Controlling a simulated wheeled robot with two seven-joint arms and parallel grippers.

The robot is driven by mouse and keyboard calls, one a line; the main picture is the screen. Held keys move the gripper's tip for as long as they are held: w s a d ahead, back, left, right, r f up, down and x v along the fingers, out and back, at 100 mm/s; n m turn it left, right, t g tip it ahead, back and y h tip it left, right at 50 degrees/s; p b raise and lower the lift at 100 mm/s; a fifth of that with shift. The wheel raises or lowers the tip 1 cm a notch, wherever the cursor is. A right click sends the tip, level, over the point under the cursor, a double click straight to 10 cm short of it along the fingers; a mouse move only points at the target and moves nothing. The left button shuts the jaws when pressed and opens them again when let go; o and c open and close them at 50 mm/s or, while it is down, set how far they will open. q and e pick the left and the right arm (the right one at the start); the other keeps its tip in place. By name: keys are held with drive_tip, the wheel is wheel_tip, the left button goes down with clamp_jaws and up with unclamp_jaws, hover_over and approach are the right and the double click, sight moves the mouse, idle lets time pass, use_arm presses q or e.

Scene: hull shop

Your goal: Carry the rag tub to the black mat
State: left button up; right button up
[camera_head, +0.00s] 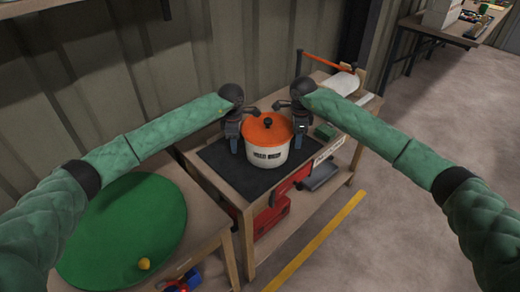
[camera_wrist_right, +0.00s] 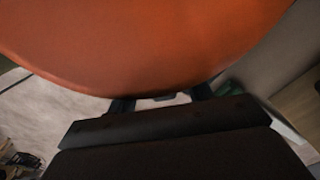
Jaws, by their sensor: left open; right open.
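The rag tub (camera_head: 267,154) is a white round tub with an orange lid, a dark knob and a dark label. It stands upright on the black mat (camera_head: 225,166) on the wooden bench. My left gripper (camera_head: 235,146) is open at the tub's left side, and my right gripper (camera_head: 298,139) is open at its right side. Whether the fingers touch the tub I cannot tell. In the right wrist view the orange lid (camera_wrist_right: 150,45) fills the top, just beyond my right gripper (camera_wrist_right: 160,103).
A green round mat (camera_head: 125,225) with a yellow ball (camera_head: 144,264) covers the table at left. A small green box (camera_head: 325,131) and a white roll (camera_head: 340,83) with an orange-handled bar lie right of the tub. A corrugated wall stands behind. Open floor lies at right.

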use_arm(q)
wheel_tip(320, 180, up, 12)
drive_tip(key=shift+f, duration=0.2)
use_arm(e)
wheel_tip(320, 180, up, 12)
idle(0.7)
use_arm(q)
drive_tip(key=shift+r, duration=0.1)
